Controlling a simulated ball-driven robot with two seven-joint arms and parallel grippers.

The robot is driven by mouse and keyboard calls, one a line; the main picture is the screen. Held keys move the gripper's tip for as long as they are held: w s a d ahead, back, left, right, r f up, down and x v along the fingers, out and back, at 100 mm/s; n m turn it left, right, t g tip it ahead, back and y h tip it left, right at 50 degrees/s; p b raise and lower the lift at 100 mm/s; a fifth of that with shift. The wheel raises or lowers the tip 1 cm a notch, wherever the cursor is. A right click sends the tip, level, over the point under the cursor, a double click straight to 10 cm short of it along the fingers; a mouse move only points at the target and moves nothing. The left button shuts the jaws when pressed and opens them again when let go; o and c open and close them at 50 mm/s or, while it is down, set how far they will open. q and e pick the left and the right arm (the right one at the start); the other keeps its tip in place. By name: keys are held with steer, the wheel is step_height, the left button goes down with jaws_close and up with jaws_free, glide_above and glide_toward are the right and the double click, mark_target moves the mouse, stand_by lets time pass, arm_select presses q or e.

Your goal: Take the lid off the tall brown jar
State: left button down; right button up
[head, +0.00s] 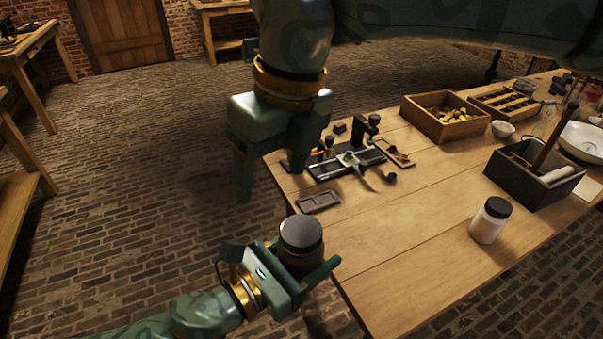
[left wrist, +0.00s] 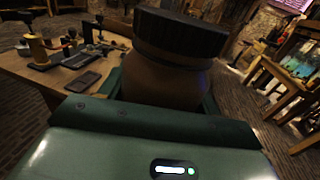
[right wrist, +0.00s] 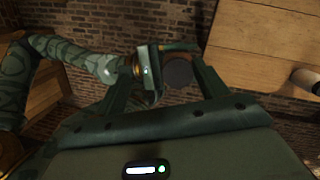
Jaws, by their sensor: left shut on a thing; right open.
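The tall brown jar (head: 302,262) with its dark lid (head: 301,231) on is held upright off the near-left edge of the table. My left gripper (head: 292,268) is shut on the jar's body, below the lid. In the left wrist view the jar body (left wrist: 165,82) sits between the fingers and the ridged lid (left wrist: 180,35) is on top. My right gripper (head: 270,180) is open and empty, above and beyond the jar, apart from it. In the right wrist view the lid (right wrist: 178,73) shows between the open fingers, some distance off.
The wooden table (head: 420,245) carries a white jar with a black lid (head: 491,220), a dark box (head: 535,175), a wooden tray of parts (head: 445,117), a small grey tray (head: 318,201) and a tool fixture (head: 350,162). The table's front middle is clear.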

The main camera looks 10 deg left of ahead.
mark_target(301, 229)
steer(key=d+m+h, duration=0.2)
steer(key=d, duration=0.1)
steer(key=shift+s+d+f+m, duration=0.1)
steer(key=shift+f+m, duration=0.1)
steer(key=shift+m, duration=0.2)
steer(key=shift+s+d+f+m, duration=0.1)
steer(key=shift+s+d+m, duration=0.15)
steer(key=shift+m, duration=0.15)
step_height(301, 229, down, 8)
steer(key=shift+s+r, duration=0.1)
steer(key=c, duration=1)
steer(key=shift+n, duration=0.8)
steer(key=shift+r, duration=0.25)
steer(key=shift+r, duration=0.9)
